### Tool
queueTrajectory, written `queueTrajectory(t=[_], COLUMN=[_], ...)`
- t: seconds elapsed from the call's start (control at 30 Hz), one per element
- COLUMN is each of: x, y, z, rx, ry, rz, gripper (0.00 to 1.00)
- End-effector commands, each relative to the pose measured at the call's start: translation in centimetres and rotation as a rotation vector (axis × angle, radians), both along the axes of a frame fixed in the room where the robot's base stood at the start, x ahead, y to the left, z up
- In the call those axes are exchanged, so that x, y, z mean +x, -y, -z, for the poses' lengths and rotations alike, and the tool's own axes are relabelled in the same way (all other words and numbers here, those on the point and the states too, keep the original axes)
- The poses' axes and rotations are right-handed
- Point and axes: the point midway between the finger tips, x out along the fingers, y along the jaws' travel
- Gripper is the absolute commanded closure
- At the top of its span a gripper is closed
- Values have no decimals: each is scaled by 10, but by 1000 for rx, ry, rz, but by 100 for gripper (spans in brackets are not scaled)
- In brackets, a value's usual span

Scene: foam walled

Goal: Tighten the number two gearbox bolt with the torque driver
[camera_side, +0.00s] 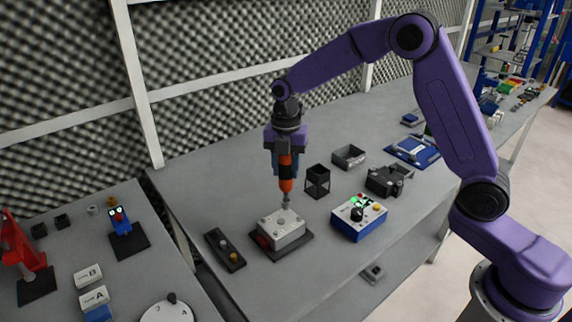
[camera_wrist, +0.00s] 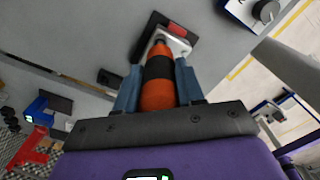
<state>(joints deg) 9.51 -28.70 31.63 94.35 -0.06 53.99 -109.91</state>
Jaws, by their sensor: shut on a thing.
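My gripper (camera_side: 286,165) is shut on the orange and black torque driver (camera_side: 286,185), which points straight down. In the wrist view the driver (camera_wrist: 159,85) sits between the two blue-grey fingers of my gripper (camera_wrist: 159,90). The grey gearbox (camera_side: 282,229) lies on a dark base plate on the table, with a red part at its left side. The driver's tip is at the gearbox's top, toward its back edge. I cannot tell whether it is seated on a bolt, and no bolt number is readable. In the wrist view the driver hides part of the gearbox (camera_wrist: 176,45).
A dark strip holder (camera_side: 225,250) lies to the left. An open black frame holder (camera_side: 317,181) and a grey tray (camera_side: 348,157) stand behind. Free table lies at the back left.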

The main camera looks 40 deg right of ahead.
Motion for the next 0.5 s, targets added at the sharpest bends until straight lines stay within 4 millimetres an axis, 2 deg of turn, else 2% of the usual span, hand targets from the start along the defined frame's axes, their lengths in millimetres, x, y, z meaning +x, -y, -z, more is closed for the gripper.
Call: queueTrajectory(t=[0.5], x=[0], y=[0], z=[6], rx=[0], ry=[0], rz=[0], gripper=[96])
